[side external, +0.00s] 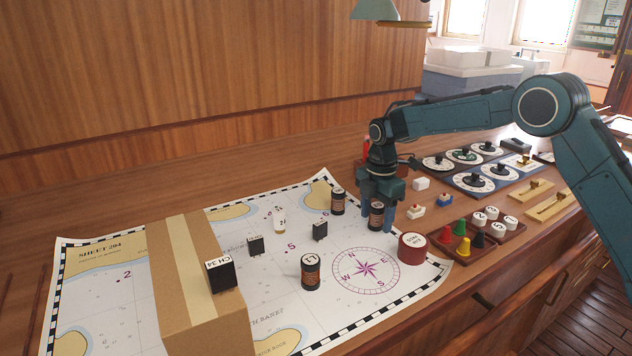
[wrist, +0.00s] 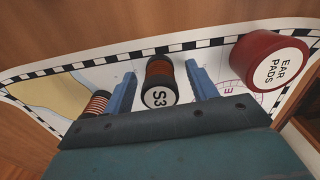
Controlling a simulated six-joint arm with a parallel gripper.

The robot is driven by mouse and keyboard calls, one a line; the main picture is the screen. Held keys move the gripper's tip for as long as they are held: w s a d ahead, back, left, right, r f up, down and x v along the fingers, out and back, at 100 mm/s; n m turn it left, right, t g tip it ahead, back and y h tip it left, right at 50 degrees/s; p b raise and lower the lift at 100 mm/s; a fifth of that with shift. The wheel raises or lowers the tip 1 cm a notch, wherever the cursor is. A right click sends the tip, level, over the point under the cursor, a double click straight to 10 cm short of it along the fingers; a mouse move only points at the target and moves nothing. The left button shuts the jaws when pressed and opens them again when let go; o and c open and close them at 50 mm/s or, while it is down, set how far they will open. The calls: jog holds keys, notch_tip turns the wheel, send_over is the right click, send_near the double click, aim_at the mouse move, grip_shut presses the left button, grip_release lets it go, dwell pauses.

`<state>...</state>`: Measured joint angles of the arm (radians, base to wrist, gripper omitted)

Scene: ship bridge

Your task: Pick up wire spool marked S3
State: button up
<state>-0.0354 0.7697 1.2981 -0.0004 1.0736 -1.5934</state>
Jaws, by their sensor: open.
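The wire spool marked S3 (wrist: 159,82) has black ends, copper-coloured windings and a white label. In the wrist view it stands between the two open fingers of my gripper (wrist: 164,90), with a gap on each side. In the side view the spool (side external: 376,217) is partly hidden by my gripper (side external: 377,198), which is lowered around its top. A similar spool (wrist: 97,104) shows to the left in the wrist view, and a spool stands left of my gripper in the side view (side external: 338,202). Another spool (side external: 311,271), its label reading L1 or similar, stands nearer the camera.
A red tub marked EAR PADS (wrist: 272,62) stands close by to the right; it also shows in the side view (side external: 411,248). A cardboard box (side external: 196,285) stands on the chart (side external: 100,290). Coloured pegs (side external: 463,246) are at right.

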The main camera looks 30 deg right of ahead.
aim_at(378, 205)
jog(key=c, duration=1.1)
jog(key=shift+r, duration=0.1)
notch_tip(378, 205, up, 20)
jog(key=shift+f, duration=0.1)
dwell(0.3)
dwell(0.5)
